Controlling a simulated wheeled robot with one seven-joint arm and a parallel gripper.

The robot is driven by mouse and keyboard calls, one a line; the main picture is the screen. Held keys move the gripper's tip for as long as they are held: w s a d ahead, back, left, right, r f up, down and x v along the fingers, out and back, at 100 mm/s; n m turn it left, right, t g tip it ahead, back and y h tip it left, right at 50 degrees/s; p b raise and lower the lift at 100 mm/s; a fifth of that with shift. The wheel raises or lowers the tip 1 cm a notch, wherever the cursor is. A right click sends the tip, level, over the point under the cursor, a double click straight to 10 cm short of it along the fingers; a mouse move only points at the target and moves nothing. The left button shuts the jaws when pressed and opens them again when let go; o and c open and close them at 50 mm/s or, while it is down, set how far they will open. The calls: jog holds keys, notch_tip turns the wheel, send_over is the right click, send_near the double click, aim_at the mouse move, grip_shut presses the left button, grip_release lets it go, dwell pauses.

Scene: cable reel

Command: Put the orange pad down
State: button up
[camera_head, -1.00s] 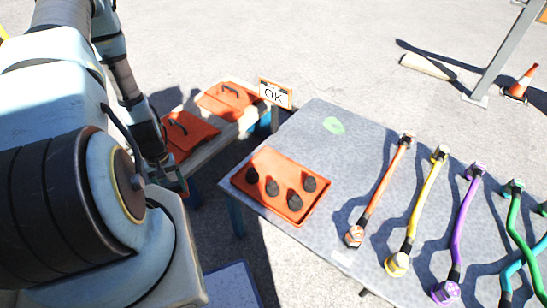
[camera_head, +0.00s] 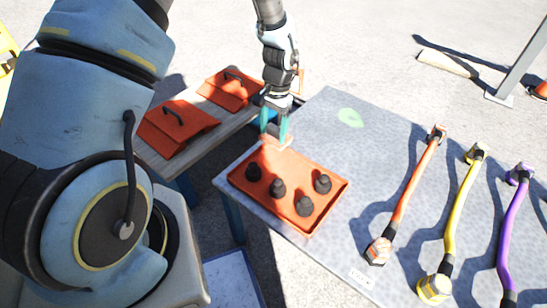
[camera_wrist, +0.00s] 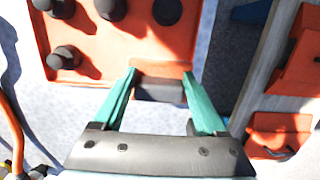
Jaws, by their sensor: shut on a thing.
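My gripper (camera_head: 274,132) points down at the far left edge of the grey table (camera_head: 390,150), just behind the orange tray. In the wrist view my gripper's teal fingers (camera_wrist: 160,78) are shut on a small orange pad (camera_wrist: 162,69) with a dark grey face below it. The pad is beside the tray's edge in that view. I cannot tell whether it touches the table or the tray.
The orange tray (camera_head: 325,213) holds several black knobs. Orange, yellow and purple cables (camera_head: 407,192) lie to its right. Two orange lids with handles (camera_head: 178,128) rest on a bench at left. A green spot (camera_head: 350,117) marks clear tabletop.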

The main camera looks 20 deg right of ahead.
notch_tip(320, 180, down, 8)
jog(key=shift+f, duration=0.1)
dwell(0.4)
jog(key=o, duration=1.2)
jog(key=shift+o, duration=0.2)
